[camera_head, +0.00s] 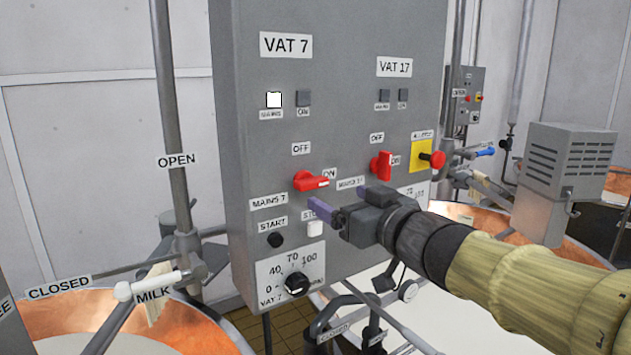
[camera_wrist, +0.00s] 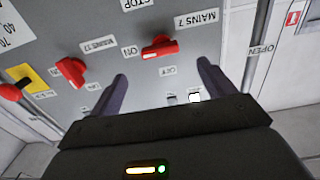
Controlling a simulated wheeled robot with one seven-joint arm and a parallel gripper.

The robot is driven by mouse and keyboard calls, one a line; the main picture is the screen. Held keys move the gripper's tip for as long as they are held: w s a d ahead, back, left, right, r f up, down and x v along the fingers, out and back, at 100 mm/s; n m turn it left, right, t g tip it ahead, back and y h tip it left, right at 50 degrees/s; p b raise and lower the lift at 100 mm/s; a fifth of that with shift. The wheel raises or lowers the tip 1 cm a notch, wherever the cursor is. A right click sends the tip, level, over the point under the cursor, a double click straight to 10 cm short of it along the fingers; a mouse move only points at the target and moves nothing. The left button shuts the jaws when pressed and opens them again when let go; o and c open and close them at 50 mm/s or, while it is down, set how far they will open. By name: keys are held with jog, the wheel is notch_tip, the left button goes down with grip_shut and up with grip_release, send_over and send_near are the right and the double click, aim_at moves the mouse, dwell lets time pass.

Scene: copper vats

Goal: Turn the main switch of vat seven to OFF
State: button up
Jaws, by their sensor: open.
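The red main switch of vat seven (camera_head: 311,181) is on the grey panel (camera_head: 345,45), above the MAINS 7 label. Its handle lies roughly sideways, its right end towards ON; OFF is above it. In the wrist view, which is turned over, this switch (camera_wrist: 160,47) shows beyond and between my two fingers. My gripper (camera_head: 328,214) is open and empty, in front of the panel and just below right of the switch in the head view. The wrist view shows both fingers of my gripper (camera_wrist: 162,78) spread apart. I see no contact with the switch.
The red vat 17 switch (camera_head: 381,165) stands upright to the right, beside a red button on a yellow plate (camera_head: 421,156). Below are a black START button (camera_head: 275,240), a white button (camera_head: 315,229) and a black dial (camera_head: 296,284). A white lamp (camera_head: 274,99) is lit under VAT 7.

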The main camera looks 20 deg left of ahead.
aim_at(316, 186)
jog(key=p+x, duration=0.2)
jog(key=x, duration=0.8)
jog(key=shift+w, duration=0.1)
jog(key=c, duration=1)
